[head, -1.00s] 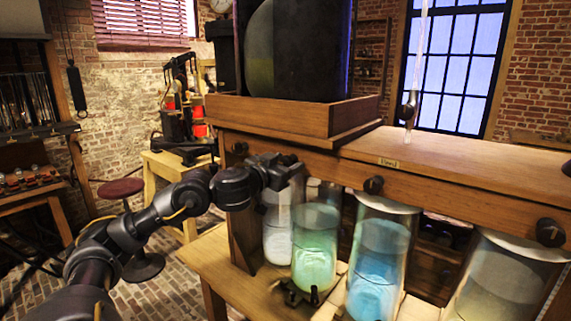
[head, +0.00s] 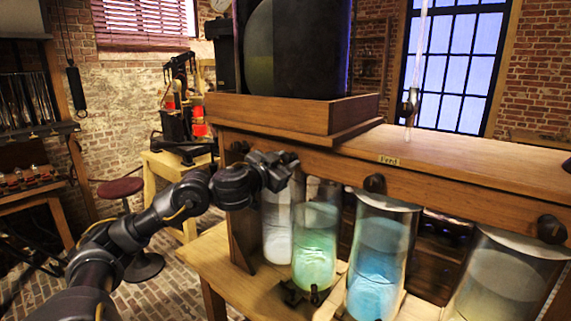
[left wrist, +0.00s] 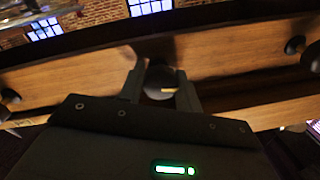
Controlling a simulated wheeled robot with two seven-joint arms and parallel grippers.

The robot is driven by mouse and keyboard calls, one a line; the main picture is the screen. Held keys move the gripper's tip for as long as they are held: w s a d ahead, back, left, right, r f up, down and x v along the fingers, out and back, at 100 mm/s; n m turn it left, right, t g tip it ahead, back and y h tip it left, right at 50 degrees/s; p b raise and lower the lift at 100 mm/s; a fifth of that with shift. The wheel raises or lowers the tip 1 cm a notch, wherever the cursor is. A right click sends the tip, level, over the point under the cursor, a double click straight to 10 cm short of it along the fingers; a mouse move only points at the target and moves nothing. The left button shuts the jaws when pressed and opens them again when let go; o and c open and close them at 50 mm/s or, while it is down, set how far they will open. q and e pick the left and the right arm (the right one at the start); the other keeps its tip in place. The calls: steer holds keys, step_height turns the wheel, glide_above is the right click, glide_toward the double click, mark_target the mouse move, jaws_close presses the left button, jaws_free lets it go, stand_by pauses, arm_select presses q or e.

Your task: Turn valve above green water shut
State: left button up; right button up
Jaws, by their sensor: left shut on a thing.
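The jar of green water (head: 315,245) stands under the wooden beam (head: 470,196), between a pale whitish jar (head: 277,228) and a blue jar (head: 377,265). My left gripper (head: 288,160) is at the beam's front face, above the green jar. It hides the valve there in the head view. In the left wrist view, the dark round valve knob (left wrist: 160,80) sits between the two fingers of my left gripper (left wrist: 161,88), which is shut on it. How far the valve is turned cannot be told. My right gripper is not in view.
Other dark knobs stick out of the beam, above the blue jar (head: 375,184) and farther right (head: 551,229). A large pale jar (head: 500,285) stands at the right. A wooden tray (head: 290,118) with a dark drum is on top. A red stool (head: 121,188) stands left.

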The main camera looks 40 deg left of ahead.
arm_select(q)
steer(key=m+b, duration=0.1)
steer(key=m, duration=0.2)
steer(key=shift+f+m, duration=0.1)
steer(key=shift+m, duration=0.3)
steer(key=m+b, duration=0.1)
steer(key=m, duration=0.2)
steer(key=shift+m, duration=0.4)
steer(key=m+b, duration=0.1)
steer(key=m, duration=0.2)
steer(key=m+h+b, duration=0.1)
steer(key=m, duration=0.2)
steer(key=shift+m+t+b, duration=0.3)
steer(key=shift+m+b, duration=0.1)
steer(key=shift+m, duration=1)
steer(key=o, duration=1)
steer(key=shift+c, duration=0.2)
